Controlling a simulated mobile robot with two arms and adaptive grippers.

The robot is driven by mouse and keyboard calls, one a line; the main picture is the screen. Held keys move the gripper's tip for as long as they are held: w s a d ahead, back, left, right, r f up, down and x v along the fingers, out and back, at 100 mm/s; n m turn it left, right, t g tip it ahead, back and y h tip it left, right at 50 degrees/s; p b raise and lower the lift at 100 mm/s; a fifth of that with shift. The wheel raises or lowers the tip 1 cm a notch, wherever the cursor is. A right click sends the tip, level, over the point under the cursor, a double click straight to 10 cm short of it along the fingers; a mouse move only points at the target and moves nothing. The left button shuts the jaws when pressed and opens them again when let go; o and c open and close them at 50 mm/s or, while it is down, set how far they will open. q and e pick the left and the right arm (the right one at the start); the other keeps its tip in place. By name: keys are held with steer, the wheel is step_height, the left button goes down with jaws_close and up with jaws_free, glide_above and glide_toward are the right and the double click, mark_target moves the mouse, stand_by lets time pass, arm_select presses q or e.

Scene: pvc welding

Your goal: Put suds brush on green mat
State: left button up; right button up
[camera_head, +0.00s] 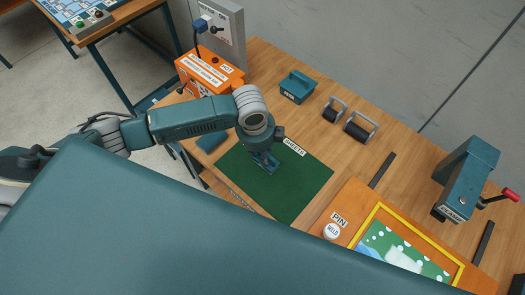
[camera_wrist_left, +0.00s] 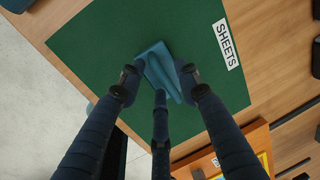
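The green mat (camera_head: 292,203) lies on the wooden table with a "SHEETS" label at its edge; it also fills much of the left wrist view (camera_wrist_left: 90,45). My left gripper (camera_head: 263,163) is low over the mat, pointing down. In the left wrist view its fingers (camera_wrist_left: 160,82) are spread apart around a teal-blue piece (camera_wrist_left: 156,55) over the mat. I cannot tell whether they touch it, or whether it is the suds brush or a sheet. No other thing is clearly a suds brush. My right gripper is not in view.
A teal labelled container (camera_head: 297,86) and two dark rollers with handles (camera_head: 334,110) stand behind the mat. An orange box (camera_head: 208,75) is at the back left. An orange board with a yellow frame (camera_head: 365,222) lies right of the mat. A teal press (camera_head: 466,180) stands further right.

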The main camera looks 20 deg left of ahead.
mark_target(259, 162)
arm_select(q)
step_height(259, 162, up, 12)
steer(key=s+b, duration=0.1)
steer(key=shift+s+a, duration=0.35)
steer(key=shift+d+b, duration=0.1)
steer(key=shift+b, duration=0.2)
